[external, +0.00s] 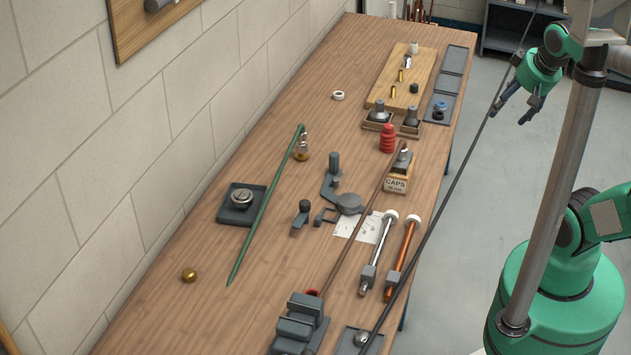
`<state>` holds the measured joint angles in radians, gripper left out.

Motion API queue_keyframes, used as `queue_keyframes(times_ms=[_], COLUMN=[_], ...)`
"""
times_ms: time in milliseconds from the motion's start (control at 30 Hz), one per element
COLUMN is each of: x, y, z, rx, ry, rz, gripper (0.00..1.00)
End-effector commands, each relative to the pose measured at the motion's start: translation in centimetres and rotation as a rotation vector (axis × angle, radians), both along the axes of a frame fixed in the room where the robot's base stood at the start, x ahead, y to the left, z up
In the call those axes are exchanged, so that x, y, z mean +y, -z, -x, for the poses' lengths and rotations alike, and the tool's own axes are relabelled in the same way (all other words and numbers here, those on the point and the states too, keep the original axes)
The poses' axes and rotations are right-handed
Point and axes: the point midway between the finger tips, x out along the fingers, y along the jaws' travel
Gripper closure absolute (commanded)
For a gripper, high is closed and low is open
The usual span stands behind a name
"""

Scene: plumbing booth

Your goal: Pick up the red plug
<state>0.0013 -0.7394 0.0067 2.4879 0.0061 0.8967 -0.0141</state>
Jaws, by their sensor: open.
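The red plug (388,138) is a ribbed, stepped red piece standing upright on the wooden bench, right of the middle in the external view. It stands just behind the CAPS box and in front of the dark fittings. My gripper (508,116) has its dark fingers spread and empty. It hangs beyond the bench's right edge, over the grey floor, to the right of the plug and apart from it.
The CAPS box (395,185) stands close in front of the plug. A wooden board (425,66) with fittings lies behind it. A long thin rod crosses the view between bench and arm. Chrome (382,247) and copper (402,258) tubes lie nearer. Bench left of the plug is clear.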

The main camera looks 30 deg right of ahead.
Motion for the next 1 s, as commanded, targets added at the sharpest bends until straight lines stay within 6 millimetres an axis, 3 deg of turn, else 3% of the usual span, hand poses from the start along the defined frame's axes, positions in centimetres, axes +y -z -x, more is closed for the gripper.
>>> queue_keyframes(times_ms=[267, 567, 767, 1000], x=[0.5, 1.1, 1.3, 1.0], y=[-0.6, -0.1, 1.5, 5.0], z=[-4.6, -13.7, -20.0, -27.5], rx=[0.028, 0.059, 0.074, 0.087], ry=[-0.070, -0.197, -0.279, -0.371], rz=[0.003, 0.008, 0.009, 0.011], gripper=[0.37, 0.37, 0.37, 0.37])
